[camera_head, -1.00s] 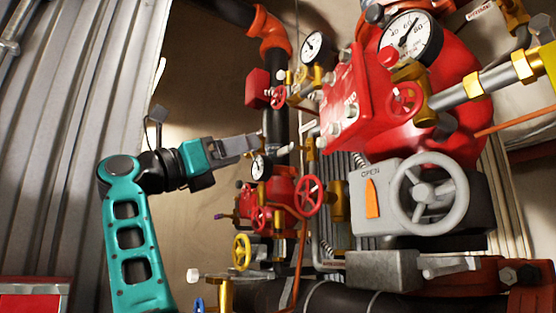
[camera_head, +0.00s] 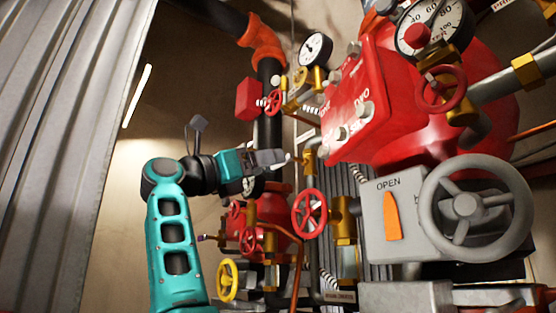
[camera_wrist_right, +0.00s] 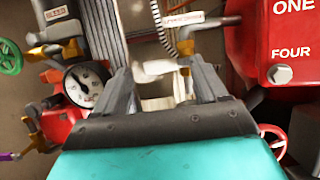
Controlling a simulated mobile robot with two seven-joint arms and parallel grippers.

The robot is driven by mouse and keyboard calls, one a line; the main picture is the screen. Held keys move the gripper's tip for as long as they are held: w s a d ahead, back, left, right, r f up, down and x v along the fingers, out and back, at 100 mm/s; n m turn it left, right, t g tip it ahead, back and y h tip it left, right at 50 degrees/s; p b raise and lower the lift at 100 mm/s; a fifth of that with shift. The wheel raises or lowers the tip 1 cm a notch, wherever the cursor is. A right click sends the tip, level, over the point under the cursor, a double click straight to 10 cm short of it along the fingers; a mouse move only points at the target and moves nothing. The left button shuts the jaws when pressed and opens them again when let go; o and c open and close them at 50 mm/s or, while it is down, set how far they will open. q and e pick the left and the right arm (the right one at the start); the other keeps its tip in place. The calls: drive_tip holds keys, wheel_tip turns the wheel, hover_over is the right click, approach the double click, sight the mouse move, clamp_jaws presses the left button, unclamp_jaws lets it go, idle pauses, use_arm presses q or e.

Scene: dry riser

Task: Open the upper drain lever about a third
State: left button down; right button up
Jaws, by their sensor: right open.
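My right gripper (camera_head: 279,158) points right toward a small brass valve (camera_head: 309,160) beside the red box. In the right wrist view my right gripper (camera_wrist_right: 165,82) is open, with its two dark fingers apart. A pale lever handle (camera_wrist_right: 157,67) shows between and just beyond the fingertips, next to the brass and grey fitting (camera_wrist_right: 185,48). I take this for the upper drain lever; its exact angle is hard to tell. I cannot tell whether the fingers touch it. In the head view the gripper hides most of the handle. My left gripper is out of view.
A red box (camera_head: 352,115) with numbered knobs and a large grey handwheel (camera_head: 464,206) stand to the right. A red handwheel (camera_head: 309,213) and a yellow handwheel (camera_head: 228,280) sit below the gripper. A gauge (camera_wrist_right: 84,86) is close to the left finger. The left side is clearer.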

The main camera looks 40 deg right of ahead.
sight(278, 167)
drive_tip(key=x, duration=0.4)
drive_tip(key=shift+d+r, duration=0.2)
drive_tip(key=shift+d, duration=0.15)
drive_tip(key=c, duration=1)
drive_tip(key=shift+o, duration=0.2)
drive_tip(key=n+t, duration=0.1)
drive_tip(key=n, duration=0.1)
drive_tip(key=f+n+t, duration=0.1)
drive_tip(key=n, duration=0.1)
drive_tip(key=shift+f, duration=0.15)
drive_tip(key=shift+f+n+t, duration=0.25)
drive_tip(key=shift+n+t, duration=0.55)
drive_tip(key=shift+n, duration=0.8)
drive_tip(key=o, duration=1)
drive_tip(key=shift+c, duration=0.2)
